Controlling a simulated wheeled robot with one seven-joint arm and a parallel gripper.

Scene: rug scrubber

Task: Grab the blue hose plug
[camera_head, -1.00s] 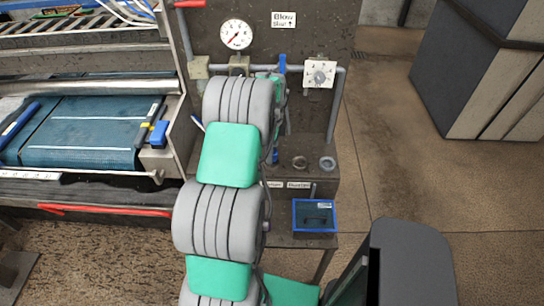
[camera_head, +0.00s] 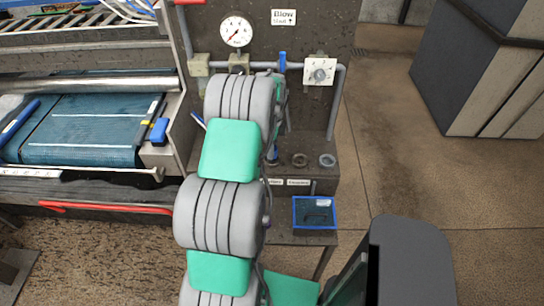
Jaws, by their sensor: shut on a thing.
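The blue hose plug (camera_head: 272,152) is a small blue piece at the left end of the row of fittings on the bench, just right of my arm. Only a sliver of it shows. My gripper (camera_head: 279,128) is just above it and is shut on it. My grey and green arm links hide most of the gripper and the fingertips. I cannot tell whether the plug is still seated or clear of the bench.
Two ring fittings, one brown (camera_head: 300,160) and one grey (camera_head: 327,160), sit right of the plug. A blue-rimmed tray (camera_head: 315,228) stands in front. Pipes with a gauge (camera_head: 236,31) and a dial (camera_head: 319,71) are behind.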

